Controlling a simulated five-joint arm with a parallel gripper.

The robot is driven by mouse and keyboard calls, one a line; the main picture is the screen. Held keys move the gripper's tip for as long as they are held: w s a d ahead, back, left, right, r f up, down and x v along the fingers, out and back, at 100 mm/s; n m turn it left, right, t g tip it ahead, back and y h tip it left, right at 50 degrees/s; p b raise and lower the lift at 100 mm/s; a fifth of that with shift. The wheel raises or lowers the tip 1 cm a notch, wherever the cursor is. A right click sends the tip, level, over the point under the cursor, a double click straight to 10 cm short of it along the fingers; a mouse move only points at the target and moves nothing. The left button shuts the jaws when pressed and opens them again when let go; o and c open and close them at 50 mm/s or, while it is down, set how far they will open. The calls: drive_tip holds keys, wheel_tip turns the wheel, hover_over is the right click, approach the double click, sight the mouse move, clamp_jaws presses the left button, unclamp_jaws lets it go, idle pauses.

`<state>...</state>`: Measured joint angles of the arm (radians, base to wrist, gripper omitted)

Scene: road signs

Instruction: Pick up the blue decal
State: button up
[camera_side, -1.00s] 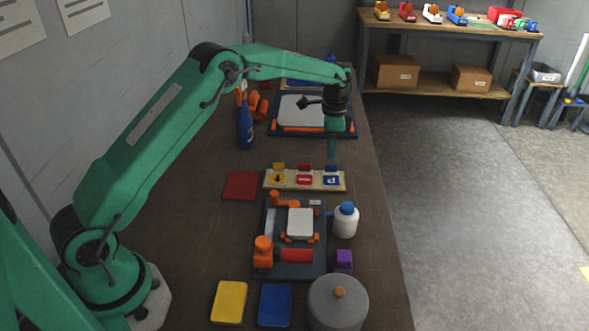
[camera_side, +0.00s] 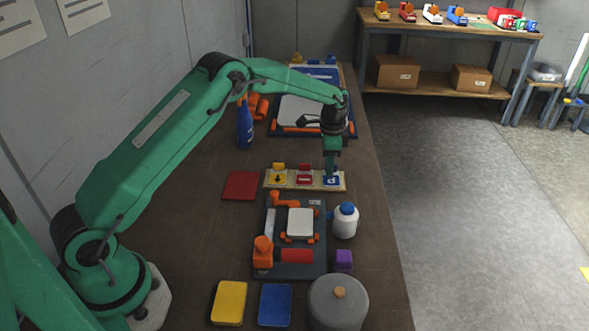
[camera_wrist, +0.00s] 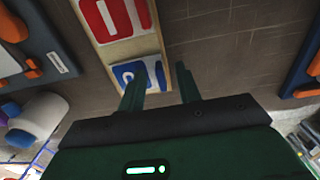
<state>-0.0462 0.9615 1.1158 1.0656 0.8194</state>
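The blue decal (camera_side: 331,181), with a white mark, lies at the right end of a pale wooden holder (camera_side: 290,187). A red decal (camera_side: 304,179) and a yellow decal (camera_side: 278,179) lie to its left. My gripper (camera_side: 331,168) points down just above the blue decal and partly hides its upper part. In the wrist view, my gripper (camera_wrist: 162,78) is open with a clear gap between its fingers. The left finger overlaps the blue decal (camera_wrist: 128,72); the right finger is past the holder's end. I cannot tell whether either touches it.
A red pad (camera_side: 241,186) lies left of the holder. A dark fixture (camera_side: 312,262) and a white bottle (camera_side: 345,222) stand in front of it. A blue bottle (camera_side: 245,126) and a framed white panel (camera_side: 300,110) are behind. The table's right edge is close.

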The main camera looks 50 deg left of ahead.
idle(0.3)
clamp_jaws()
drive_tip(key=shift+r, duration=0.2)
drive_tip(key=shift+r, duration=0.55)
drive_tip(key=r, duration=0.3)
drive_tip(key=shift+s+d, duration=0.1)
drive_tip(key=shift+d, duration=0.15)
drive_tip(key=s+d+r, duration=0.5)
drive_tip(key=d+r, duration=0.1)
drive_tip(key=d, duration=0.3)
drive_tip(key=shift+s+d+r, duration=0.15)
drive_tip(key=shift+d+r, duration=0.15)
drive_tip(key=shift+d, duration=0.1)
